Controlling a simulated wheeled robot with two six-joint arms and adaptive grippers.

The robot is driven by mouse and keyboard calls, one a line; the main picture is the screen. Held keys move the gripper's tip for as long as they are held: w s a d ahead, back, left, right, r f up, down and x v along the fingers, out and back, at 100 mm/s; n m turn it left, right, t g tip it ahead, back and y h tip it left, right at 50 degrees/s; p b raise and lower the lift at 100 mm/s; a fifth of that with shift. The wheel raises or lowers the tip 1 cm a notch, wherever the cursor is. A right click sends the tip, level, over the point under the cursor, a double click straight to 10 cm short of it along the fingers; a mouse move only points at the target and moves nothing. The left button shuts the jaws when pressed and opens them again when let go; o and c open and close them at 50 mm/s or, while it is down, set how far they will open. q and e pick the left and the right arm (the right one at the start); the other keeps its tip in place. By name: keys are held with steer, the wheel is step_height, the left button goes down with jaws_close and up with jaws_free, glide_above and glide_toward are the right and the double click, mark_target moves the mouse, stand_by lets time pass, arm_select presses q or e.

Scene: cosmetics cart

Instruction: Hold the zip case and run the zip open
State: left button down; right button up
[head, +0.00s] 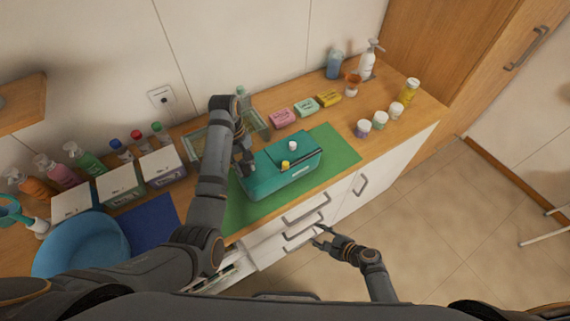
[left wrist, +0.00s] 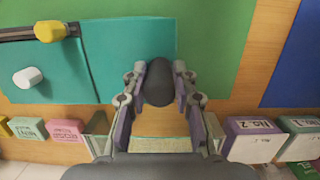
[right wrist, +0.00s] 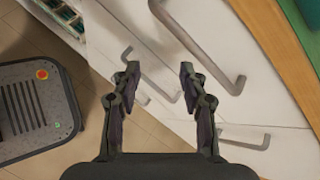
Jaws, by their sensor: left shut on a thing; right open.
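The teal zip case (head: 268,178) lies on the green mat (head: 343,150) on the counter. A yellow knob (head: 285,164), perhaps the zip pull, sits along its top, with a white knob (head: 293,146) behind it. Both knobs show at the left of the left wrist view, the yellow one (left wrist: 50,31) beside a dark slot. My left gripper (head: 247,165) is at the case's left end, shut on a dark rounded tab (left wrist: 158,82) there. My right gripper (head: 322,236) is open and empty, low in front of the drawers, away from the case; its spread fingers show in the right wrist view (right wrist: 160,80).
Soap boxes (head: 304,107), small jars (head: 380,120) and bottles (head: 367,62) stand behind and right of the case. White bins (head: 120,185), a blue basin (head: 80,250) and a blue mat (head: 150,225) lie left. Drawer handles (head: 305,208) stick out near my right gripper.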

steer(key=w+a+r+m+t+y, duration=0.2)
steer(key=w+r, duration=0.1)
steer(key=r, duration=0.3)
steer(key=w+a+r+m+t+y, duration=0.1)
steer(key=w+r+m, duration=0.15)
steer(key=r, duration=0.35)
steer(key=m+t+y, duration=0.2)
glide_toward(289, 166)
steer(key=x, duration=1)
steer(key=shift+w+a+r, duration=0.1)
steer(key=shift+a+r, duration=0.15)
steer(key=shift+a, duration=0.2)
steer(key=shift+c, duration=0.5)
jaws_close()
steer(key=shift+d, duration=0.1)
